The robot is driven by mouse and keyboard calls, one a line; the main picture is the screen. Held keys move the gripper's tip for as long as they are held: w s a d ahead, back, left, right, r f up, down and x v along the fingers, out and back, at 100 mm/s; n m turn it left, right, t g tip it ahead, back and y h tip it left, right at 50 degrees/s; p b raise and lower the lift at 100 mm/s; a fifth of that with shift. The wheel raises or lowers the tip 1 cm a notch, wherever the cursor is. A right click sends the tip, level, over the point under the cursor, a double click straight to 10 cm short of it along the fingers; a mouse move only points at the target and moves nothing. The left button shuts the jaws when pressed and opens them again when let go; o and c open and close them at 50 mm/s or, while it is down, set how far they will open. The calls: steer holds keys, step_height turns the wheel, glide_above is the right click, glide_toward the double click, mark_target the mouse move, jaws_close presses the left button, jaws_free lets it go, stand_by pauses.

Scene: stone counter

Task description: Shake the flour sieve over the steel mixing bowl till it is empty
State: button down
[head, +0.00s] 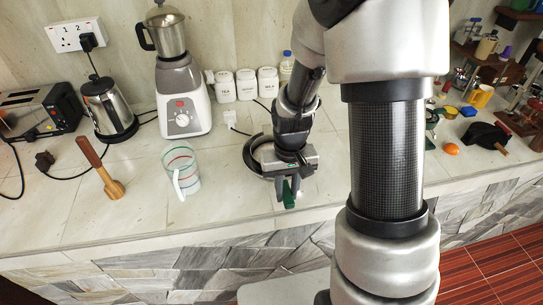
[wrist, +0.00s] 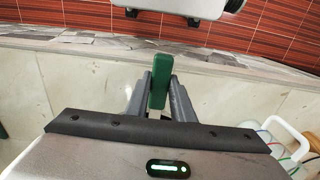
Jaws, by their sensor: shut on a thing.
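My gripper (head: 287,186) is low over the counter near its front edge, shut on a green handle (head: 289,197). In the wrist view the green handle (wrist: 160,78) stands between the two grey fingers and points towards the counter edge. A round, dark-rimmed thing (head: 249,154) shows just behind and left of my gripper, largely hidden by it. I cannot tell whether it is the sieve or the bowl, nor whether the green handle joins it. No flour can be made out.
Left of my gripper stands a clear striped jug (head: 182,172), then a wooden-handled tool (head: 100,169). A kettle (head: 108,108), toaster (head: 38,110), blender (head: 181,85) and white canisters (head: 246,85) line the back. Small items crowd the right, including an orange ball (head: 451,149).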

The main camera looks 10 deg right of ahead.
steer(key=shift+r, duration=0.2)
steer(key=shift+r+p, duration=1.7)
steer(key=shift+r, duration=0.45)
steer(key=shift+d, duration=0.1)
steer(key=shift+b, duration=0.7)
stand_by(1.2)
